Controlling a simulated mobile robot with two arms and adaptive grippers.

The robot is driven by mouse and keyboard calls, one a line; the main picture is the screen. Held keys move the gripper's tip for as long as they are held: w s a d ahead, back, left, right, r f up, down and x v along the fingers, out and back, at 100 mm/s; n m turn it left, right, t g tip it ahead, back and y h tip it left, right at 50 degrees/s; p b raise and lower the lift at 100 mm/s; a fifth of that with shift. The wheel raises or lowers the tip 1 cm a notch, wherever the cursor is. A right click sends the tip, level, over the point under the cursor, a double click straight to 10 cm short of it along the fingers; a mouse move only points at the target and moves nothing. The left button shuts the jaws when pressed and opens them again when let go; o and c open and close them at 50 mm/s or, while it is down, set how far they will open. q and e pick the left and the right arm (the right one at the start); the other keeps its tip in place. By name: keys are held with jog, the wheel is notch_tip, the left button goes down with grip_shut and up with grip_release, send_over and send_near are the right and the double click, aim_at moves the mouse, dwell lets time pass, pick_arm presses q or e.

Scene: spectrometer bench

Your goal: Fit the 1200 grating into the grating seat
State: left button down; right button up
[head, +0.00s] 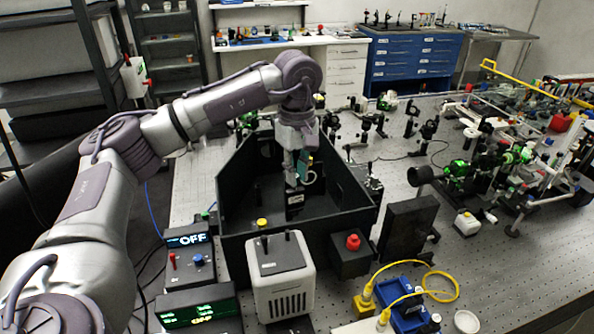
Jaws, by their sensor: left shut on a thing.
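My left gripper (299,176) reaches down into the open black box enclosure (232,244) in the middle of the bench. It is shut on a small teal-edged piece (304,160), which looks like the grating; any 1200 marking is too small to read. Below the fingers a small black block with a pale label (295,201) stands on the enclosure floor; it may be the grating seat. I cannot tell whether the held piece touches it. The fingers partly hide the piece. My right gripper is not in view.
The enclosure walls surround the gripper closely. Optics (480,170) crowd the right side. A blue tray (405,308) lies at the front.

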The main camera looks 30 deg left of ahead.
aim_at(298, 208)
pick_arm(q)
jog(key=shift+d, duration=0.15)
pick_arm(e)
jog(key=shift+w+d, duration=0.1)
pick_arm(q)
jog(key=shift+f+b, duration=0.65)
jog(key=shift+f, duration=0.2)
jog(key=shift+f+b, duration=1.1)
jog(key=shift+f, duration=0.4)
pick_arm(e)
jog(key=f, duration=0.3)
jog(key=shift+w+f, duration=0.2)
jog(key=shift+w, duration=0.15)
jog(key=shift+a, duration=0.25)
pick_arm(q)
jog(key=shift+f, duration=0.25)
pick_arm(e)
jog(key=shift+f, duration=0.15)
pick_arm(q)
jog(key=shift+f+b, duration=1)
jog(key=shift+f, duration=0.25)
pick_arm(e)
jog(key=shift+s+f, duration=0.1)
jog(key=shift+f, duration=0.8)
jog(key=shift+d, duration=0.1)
